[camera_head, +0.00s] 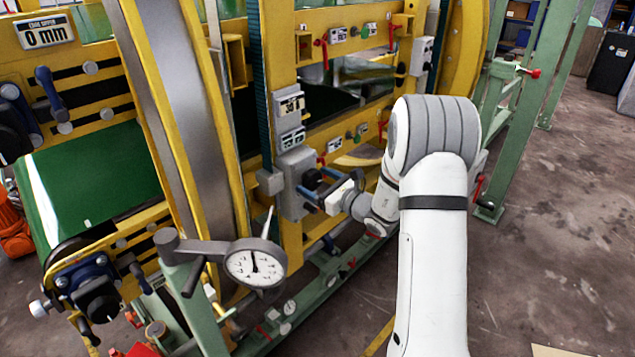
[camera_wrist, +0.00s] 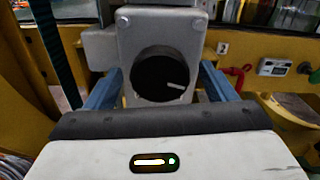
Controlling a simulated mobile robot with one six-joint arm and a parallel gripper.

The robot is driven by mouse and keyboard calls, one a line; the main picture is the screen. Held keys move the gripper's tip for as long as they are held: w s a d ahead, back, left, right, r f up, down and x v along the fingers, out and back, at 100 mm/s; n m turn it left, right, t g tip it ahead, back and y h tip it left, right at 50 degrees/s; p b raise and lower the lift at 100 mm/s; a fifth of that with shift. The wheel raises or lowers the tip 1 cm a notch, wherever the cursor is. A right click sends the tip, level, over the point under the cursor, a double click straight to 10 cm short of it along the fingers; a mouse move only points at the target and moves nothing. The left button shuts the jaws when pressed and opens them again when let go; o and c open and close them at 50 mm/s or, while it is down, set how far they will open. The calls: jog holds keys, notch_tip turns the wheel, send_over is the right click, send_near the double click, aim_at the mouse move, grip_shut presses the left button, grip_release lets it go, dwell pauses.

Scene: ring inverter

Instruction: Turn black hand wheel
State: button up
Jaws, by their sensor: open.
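In the wrist view, the black hand wheel (camera_wrist: 166,73) is a round black knob with a white mark pointing right. It sits on the front of a grey box. My gripper (camera_wrist: 165,88) is open, with one blue finger on each side of the wheel. Whether the fingers touch it cannot be told. In the head view, my gripper (camera_head: 317,188) is at the grey box (camera_head: 292,168) on the yellow frame. The wheel (camera_head: 312,179) is partly hidden there by my gripper.
A dial gauge (camera_head: 255,263) stands in front, left of my arm. Red levers (camera_head: 321,52) and small displays (camera_head: 290,105) are on the yellow frame. Another black knob (camera_head: 98,300) is at the lower left. The floor (camera_head: 560,220) at right is clear.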

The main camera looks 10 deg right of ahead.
jog(key=shift+c, duration=0.5)
jog(key=c, duration=0.9)
jog(key=shift+f, duration=0.1)
jog(key=shift+m+b, duration=0.35)
jog(key=shift+m, duration=0.05)
jog(key=o, duration=1)
jog(key=b+v, duration=0.1)
jog(key=v, duration=0.6)
jog(key=shift+s+d, duration=0.2)
jog(key=shift+s, duration=0.1)
